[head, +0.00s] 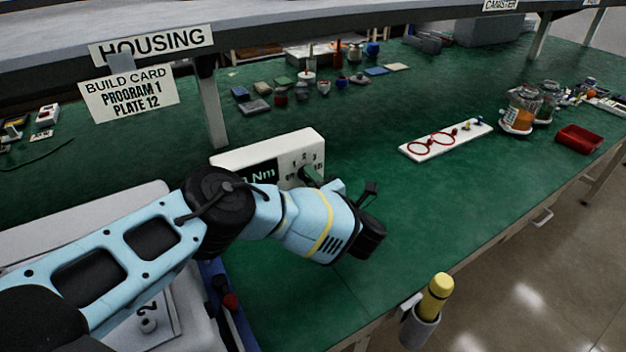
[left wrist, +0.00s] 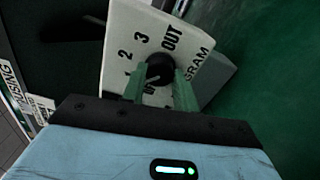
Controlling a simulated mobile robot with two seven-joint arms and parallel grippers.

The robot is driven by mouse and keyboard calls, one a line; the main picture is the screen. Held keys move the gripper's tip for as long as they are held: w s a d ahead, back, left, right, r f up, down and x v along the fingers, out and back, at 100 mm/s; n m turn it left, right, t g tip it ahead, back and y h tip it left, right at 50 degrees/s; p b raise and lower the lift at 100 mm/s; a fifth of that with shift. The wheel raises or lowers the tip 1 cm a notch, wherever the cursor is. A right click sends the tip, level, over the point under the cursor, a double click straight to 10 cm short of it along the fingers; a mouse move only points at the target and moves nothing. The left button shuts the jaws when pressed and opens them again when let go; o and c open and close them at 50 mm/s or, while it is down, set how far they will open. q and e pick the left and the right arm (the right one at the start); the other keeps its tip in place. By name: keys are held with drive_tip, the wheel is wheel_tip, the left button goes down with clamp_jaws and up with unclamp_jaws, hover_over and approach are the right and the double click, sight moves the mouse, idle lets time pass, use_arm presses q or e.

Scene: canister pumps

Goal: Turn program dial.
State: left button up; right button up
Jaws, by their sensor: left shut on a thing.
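The program dial is a round black knob (left wrist: 160,69) on the white face of a box (head: 226,158) standing on the green bench. In the left wrist view the face (left wrist: 119,40) carries the marks 1, 2, 3 and OUT, with part of the word PROGRAM. A small pale line shows on the knob; which mark it points at is not clear. My left gripper (left wrist: 161,88) has its two green fingers on either side of the knob, shut on it. My right gripper is not in view.
A build card (head: 128,97) reads PROGRAM 1, PLATE 12 and hangs from the shelf. A dark display (head: 262,174) reading Nm is on the box. A white board with red rings (head: 445,140), jars (head: 520,112) and a red tray (head: 580,139) stand right. The bench between is clear.

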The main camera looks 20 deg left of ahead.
use_arm(q)
drive_tip(key=shift+n+p, duration=0.4)
drive_tip(key=shift+n, duration=4.1)
drive_tip(key=o, duration=1)
drive_tip(key=shift+c, duration=0.2)
drive_tip(key=v, duration=0.8)
